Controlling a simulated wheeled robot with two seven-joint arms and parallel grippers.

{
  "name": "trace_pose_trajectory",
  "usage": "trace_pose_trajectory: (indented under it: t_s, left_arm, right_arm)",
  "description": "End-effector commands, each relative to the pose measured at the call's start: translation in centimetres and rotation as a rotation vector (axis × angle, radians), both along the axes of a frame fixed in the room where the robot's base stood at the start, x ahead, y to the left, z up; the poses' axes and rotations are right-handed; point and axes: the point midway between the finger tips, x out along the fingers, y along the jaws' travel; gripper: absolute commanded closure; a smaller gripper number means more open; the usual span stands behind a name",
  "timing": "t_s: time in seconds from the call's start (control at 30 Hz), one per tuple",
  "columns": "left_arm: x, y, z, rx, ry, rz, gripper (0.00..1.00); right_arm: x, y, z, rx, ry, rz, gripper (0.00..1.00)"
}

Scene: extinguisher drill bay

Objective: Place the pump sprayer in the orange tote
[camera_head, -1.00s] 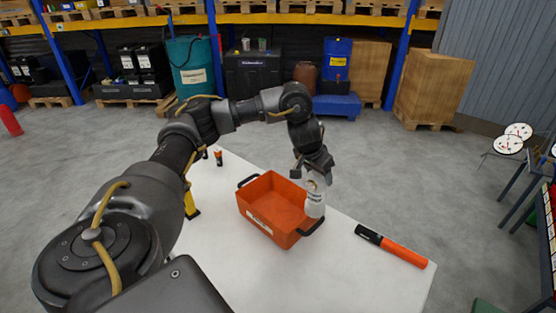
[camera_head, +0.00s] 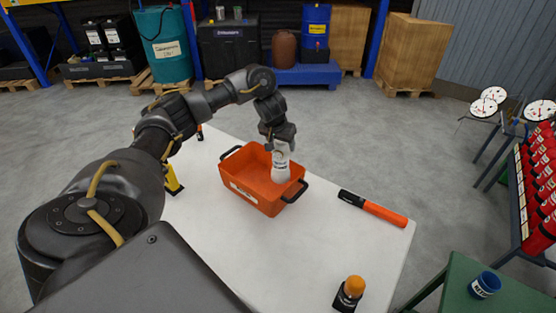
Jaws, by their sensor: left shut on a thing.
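The orange tote (camera_head: 262,204) sits on the white table, with dark handles at its two ends. My left gripper (camera_head: 279,140) is above the tote and shut on the white pump sprayer (camera_head: 281,164). The sprayer hangs about upright, over the tote's right half in the picture. Its lower end appears at or inside the tote opening; I cannot tell whether it touches the floor of the tote. The gripper hides the sprayer's top. My right gripper is not in view.
On the white table (camera_head: 225,252), an orange-and-black marker-like tool (camera_head: 373,208) lies right of the tote. An orange-topped black item (camera_head: 349,292) stands near the front. A yellow item (camera_head: 172,180) stands left, partly behind my arm. A green table (camera_head: 470,290) holds a blue cup (camera_head: 485,285).

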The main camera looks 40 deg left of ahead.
Motion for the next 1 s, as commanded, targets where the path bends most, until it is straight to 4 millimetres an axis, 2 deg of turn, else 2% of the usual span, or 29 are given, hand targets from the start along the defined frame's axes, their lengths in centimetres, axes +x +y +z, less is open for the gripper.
trace_pose_trajectory:
  t_s: [0.03,0.1,0.3,0.67,0.9,1.0]
  left_arm:
    - [0.0,-0.1,-1.9,-0.004,-0.001,0.003,1.0]
    - [0.0,-0.1,-3.5,-0.003,-0.002,0.002,1.0]
    - [0.0,0.0,-6.3,-0.002,-0.003,0.001,1.0]
    - [0.1,0.0,-7.6,-0.002,-0.005,0.001,1.0]
    - [0.1,0.0,-10.5,-0.001,-0.002,0.001,1.0]
    - [0.1,0.0,-11.1,-0.001,-0.006,0.001,1.0]
  right_arm:
    - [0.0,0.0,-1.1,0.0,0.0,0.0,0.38]
    - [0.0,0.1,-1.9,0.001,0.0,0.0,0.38]
    - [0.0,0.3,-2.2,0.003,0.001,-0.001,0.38]
    - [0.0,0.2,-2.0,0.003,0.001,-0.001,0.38]
    - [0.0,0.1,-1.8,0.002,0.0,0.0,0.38]
    - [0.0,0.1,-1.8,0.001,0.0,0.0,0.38]
